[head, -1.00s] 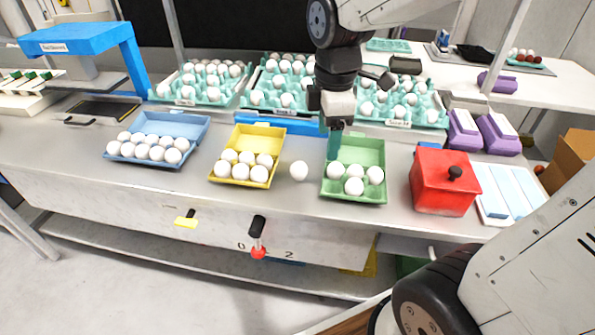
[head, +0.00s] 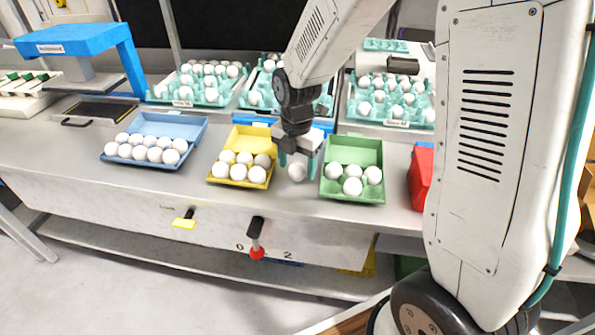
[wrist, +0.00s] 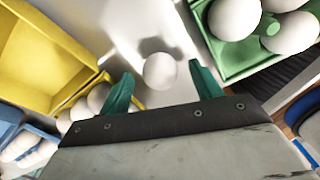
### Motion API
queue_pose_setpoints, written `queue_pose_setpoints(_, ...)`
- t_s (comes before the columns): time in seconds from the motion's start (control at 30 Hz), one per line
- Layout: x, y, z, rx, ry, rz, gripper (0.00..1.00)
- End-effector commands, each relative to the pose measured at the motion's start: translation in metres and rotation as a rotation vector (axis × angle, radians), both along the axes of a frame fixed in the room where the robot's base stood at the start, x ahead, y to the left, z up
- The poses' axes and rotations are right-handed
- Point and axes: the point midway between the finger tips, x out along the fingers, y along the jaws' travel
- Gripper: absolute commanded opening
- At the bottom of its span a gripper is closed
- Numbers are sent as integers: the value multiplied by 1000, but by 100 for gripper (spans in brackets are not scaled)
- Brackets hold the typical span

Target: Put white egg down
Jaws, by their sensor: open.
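A single white egg (head: 297,172) stands on the grey counter between the yellow carton and the green carton. In the wrist view the egg (wrist: 160,71) lies between and just beyond the two teal fingertips. My gripper (head: 298,163) is open over the egg, with a finger on either side of it; the wrist view shows both fingers of my gripper (wrist: 163,80) apart, with clear gaps to the egg. The yellow carton (head: 252,137) holds several white eggs. The green carton (head: 354,150) holds several white eggs in its front part.
A blue carton (head: 168,124) full of eggs stands at the left. Teal trays (head: 395,123) of eggs line the back. A red box (head: 421,178) is partly hidden behind my arm. A lever (head: 256,238) sticks out from the counter front.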

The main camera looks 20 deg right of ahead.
Motion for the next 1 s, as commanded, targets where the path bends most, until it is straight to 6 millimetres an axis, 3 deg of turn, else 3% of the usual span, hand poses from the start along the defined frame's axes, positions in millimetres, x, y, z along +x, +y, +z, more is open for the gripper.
queue_pose_setpoints(0.13, 0, 0, -15, 0, 1, -1, 64)
queue_pose_setpoints(0.37, 0, 0, -16, 0, 0, -1, 64)
queue_pose_setpoints(0.5, 0, 0, -16, 0, 0, -1, 32)
queue_pose_setpoints(1.0, 1, -1, -9, 0, -2, -1, 31)
